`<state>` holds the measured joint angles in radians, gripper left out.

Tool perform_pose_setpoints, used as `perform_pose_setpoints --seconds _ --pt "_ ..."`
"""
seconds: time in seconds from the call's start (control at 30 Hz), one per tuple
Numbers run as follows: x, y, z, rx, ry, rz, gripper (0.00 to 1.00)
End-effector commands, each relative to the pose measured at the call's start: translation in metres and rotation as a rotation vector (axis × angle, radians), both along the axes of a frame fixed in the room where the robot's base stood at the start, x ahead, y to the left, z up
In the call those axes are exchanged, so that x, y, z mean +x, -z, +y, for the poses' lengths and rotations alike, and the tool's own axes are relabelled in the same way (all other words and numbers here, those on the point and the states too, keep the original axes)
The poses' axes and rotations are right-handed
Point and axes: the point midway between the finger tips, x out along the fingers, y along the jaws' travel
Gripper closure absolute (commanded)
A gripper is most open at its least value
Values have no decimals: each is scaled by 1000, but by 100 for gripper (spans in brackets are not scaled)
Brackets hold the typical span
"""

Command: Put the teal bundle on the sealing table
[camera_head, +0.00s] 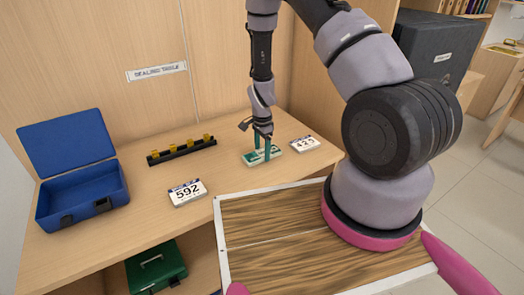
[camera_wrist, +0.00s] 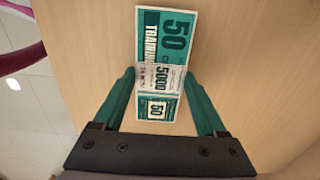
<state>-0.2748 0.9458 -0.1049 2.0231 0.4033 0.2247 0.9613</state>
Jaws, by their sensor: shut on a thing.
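The teal bundle (camera_head: 249,159), a stack of notes marked 50 with a pale band, is at the right part of the sealing table (camera_head: 145,215), a light wooden counter. It lies on the tabletop or just above it; I cannot tell which. My gripper (camera_head: 262,152) points down with its teal fingers shut on the bundle's two long sides. In the wrist view the bundle (camera_wrist: 166,35) runs lengthwise between the fingertips of my gripper (camera_wrist: 160,78), with wood behind it.
A black rack with yellow pegs (camera_head: 182,150) and an open blue box (camera_head: 82,195) are to the left. A green box (camera_head: 156,268) is on the shelf below. A wall sign (camera_head: 157,71) hangs behind.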

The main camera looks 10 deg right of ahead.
Motion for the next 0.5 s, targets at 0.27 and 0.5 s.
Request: perform_pose_setpoints --seconds 0.27,0.5 --pt "0 2 0 0 0 0 7" --pt "0 2 0 0 0 0 0"
